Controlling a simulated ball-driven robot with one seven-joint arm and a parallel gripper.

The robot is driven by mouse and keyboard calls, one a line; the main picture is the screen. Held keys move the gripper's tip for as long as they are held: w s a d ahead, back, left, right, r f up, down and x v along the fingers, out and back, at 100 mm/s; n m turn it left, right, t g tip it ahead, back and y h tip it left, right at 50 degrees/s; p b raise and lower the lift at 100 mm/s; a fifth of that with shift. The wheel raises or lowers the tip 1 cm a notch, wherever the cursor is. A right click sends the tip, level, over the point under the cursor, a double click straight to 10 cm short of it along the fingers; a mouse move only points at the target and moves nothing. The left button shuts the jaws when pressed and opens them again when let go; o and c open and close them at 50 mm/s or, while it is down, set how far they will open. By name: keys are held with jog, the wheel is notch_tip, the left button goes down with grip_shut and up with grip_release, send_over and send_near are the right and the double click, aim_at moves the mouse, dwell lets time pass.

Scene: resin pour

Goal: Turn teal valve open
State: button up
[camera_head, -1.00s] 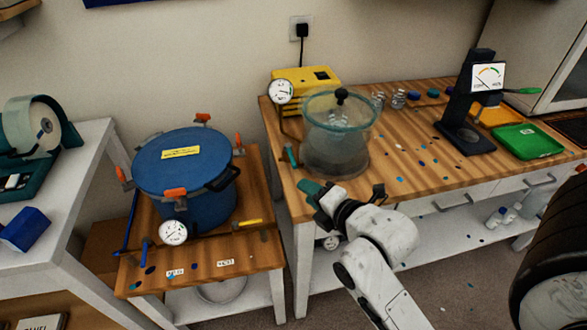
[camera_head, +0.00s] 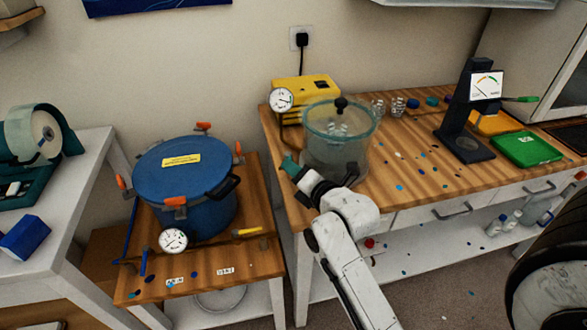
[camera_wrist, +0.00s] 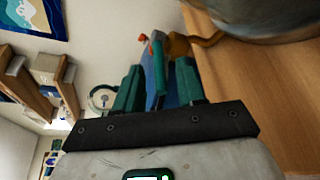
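The teal valve handle (camera_wrist: 158,66) shows in the wrist view as a narrow upright lever, with a brass fitting (camera_wrist: 180,46) beside it. My gripper (camera_wrist: 157,82) has two teal fingers, one on each side of the lever. The fingers are apart, and I see gaps, so they do not look closed on it. In the head view my gripper (camera_head: 290,164) is at the left side of the glass vacuum chamber (camera_head: 338,150), at the bench's left edge. There the fingers cover the valve, and I cannot tell it from them.
The yellow pump (camera_head: 306,88) with a gauge (camera_head: 281,100) stands behind the chamber. The blue pressure pot (camera_head: 185,180) stands on a lower table to the left. In the wrist view the chamber's wall (camera_wrist: 265,18) is close at the upper right. Small chips dot the bench (camera_head: 420,180).

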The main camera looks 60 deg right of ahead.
jog(key=shift+w+d+f, duration=0.15)
jog(key=shift+w+d, duration=0.1)
jog(key=shift+w, duration=0.25)
grip_shut()
dwell(0.3)
